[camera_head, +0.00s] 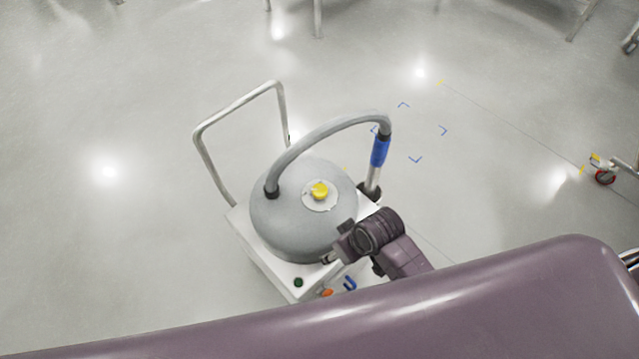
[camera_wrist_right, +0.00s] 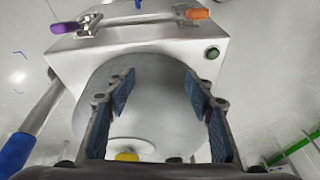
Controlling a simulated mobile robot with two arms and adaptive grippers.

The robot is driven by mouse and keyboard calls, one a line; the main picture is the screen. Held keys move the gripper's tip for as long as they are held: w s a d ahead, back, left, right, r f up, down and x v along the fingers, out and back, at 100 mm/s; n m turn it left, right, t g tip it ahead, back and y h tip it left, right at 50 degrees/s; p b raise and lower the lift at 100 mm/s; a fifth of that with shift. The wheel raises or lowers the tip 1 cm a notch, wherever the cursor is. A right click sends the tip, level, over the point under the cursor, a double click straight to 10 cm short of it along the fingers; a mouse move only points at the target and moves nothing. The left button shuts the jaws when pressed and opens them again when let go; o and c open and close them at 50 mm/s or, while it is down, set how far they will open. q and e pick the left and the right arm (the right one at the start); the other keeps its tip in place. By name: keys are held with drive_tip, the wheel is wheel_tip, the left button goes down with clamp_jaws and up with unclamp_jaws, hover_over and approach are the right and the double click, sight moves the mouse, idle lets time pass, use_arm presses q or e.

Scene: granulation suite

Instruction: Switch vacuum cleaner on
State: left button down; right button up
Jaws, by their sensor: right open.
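The vacuum cleaner has a grey dome (camera_head: 285,230) on a white box base (camera_head: 262,262), with a yellow knob (camera_head: 319,190) on top. A round green button (camera_head: 298,282) is on its white casing; it also shows in the right wrist view, in a metal ring (camera_wrist_right: 212,53). An orange part (camera_head: 327,292) is close to the button. My right gripper (camera_head: 330,258) is over the dome's near edge, a short way from the green button. In the right wrist view its fingers (camera_wrist_right: 158,88) are apart with nothing between them but the dome behind. My left gripper is not in view.
A grey hose with a blue grip (camera_head: 379,151) arches over the dome. A metal push handle (camera_head: 238,103) stands at the far left side. A purple-tipped part (camera_wrist_right: 64,27) shows on the casing.

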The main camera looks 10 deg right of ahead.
drive_tip(key=w+a+r+n, duration=0.15)
drive_tip(key=a+r, duration=0.25)
drive_tip(key=r, duration=0.5)
drive_tip(key=w+n, duration=0.2)
drive_tip(key=w+a+r+n+g, duration=0.1)
drive_tip(key=w+n, duration=0.1)
drive_tip(key=w, duration=0.1)
drive_tip(key=w+a+r+n+g, duration=0.1)
drive_tip(key=w+n, duration=0.1)
drive_tip(key=w, duration=0.1)
drive_tip(key=shift+w+a, duration=0.2)
drive_tip(key=shift+w, duration=0.05)
wheel_tip(320, 180, up, 2)
drive_tip(key=n+h, duration=0.1)
drive_tip(key=h, duration=0.1)
hover_over(320, 190)
drive_tip(key=shift+a+r+g, duration=0.15)
drive_tip(key=shift+r+g, duration=0.05)
drive_tip(key=shift+g, duration=0.1)
drive_tip(key=shift+f, duration=0.5)
wheel_tip(320, 190, down, 7)
drive_tip(key=shift+r, duration=0.15)
drive_tip(key=c, duration=1.2)
